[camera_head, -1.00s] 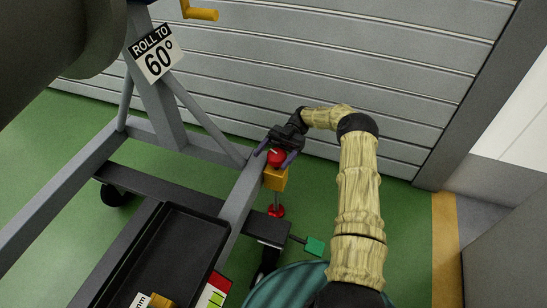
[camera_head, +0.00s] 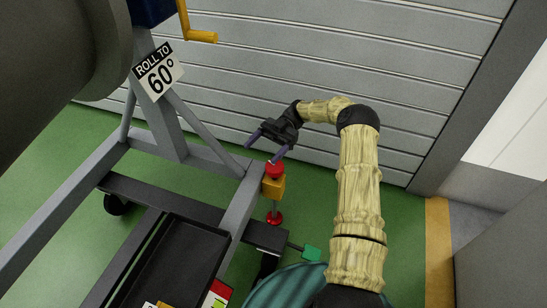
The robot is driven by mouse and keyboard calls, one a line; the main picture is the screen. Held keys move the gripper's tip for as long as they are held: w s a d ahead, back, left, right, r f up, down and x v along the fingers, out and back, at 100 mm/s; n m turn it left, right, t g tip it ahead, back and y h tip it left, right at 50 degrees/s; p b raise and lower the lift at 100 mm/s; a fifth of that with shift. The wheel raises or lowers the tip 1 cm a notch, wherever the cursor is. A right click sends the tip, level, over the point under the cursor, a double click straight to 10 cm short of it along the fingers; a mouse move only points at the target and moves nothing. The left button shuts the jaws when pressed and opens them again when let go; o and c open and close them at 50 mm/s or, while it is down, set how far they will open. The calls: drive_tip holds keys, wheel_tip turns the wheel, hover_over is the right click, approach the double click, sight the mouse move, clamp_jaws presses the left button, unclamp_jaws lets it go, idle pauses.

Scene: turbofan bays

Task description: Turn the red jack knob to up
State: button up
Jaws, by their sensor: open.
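The red jack knob (camera_head: 275,170) sits on top of a yellow-orange block (camera_head: 273,188) at the end of the grey stand frame. A thin rod runs down from the block to a red foot (camera_head: 274,218) near the green floor. My gripper (camera_head: 264,150) is open, with two purple fingers pointing down and to the left. It is just above the knob, the right fingertip close to the knob's top and the left one off to its left. I cannot tell whether the right finger touches the knob. Nothing is held between the fingers.
The grey stand frame (camera_head: 205,160) bears a "ROLL TO 60°" sign (camera_head: 157,71) and a yellow crank handle (camera_head: 201,36). A black tray (camera_head: 180,262) lies lower left, and a green pedal-like block (camera_head: 312,253) is by the wheel. A grey slatted shutter (camera_head: 400,90) stands behind.

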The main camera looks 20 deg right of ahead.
drive_tip(key=w+a+r+m+t+p, duration=0.3)
drive_tip(key=w+a+r+m+t, duration=0.15)
drive_tip(key=r+t, duration=0.2)
drive_tip(key=w+a+r+m+t+h+p, duration=0.1)
drive_tip(key=w+a+r+m+t+p, duration=0.2)
drive_tip(key=a+r+m+t, duration=0.25)
drive_tip(key=w+a+r+m+t+p, duration=0.2)
drive_tip(key=w+a+r+m+t, duration=0.15)
drive_tip(key=r+t, duration=0.4)
drive_tip(key=s+d+r+m+h+p, duration=0.3)
drive_tip(key=s+d+m+h+p, duration=0.2)
drive_tip(key=s+d+m+h, duration=0.45)
drive_tip(key=s+d+m+g+h+p, duration=0.1)
drive_tip(key=s+d+g, duration=0.1)
drive_tip(key=s, duration=0.8)
drive_tip(key=s+d+m+g+h+p, duration=0.2)
drive_tip(key=s+d+g, duration=0.1)
drive_tip(key=s, duration=0.7)
drive_tip(key=shift+s+d+m+p, duration=0.3)
drive_tip(key=shift+s+d, duration=0.1)
drive_tip(key=shift+d, duration=0.3)
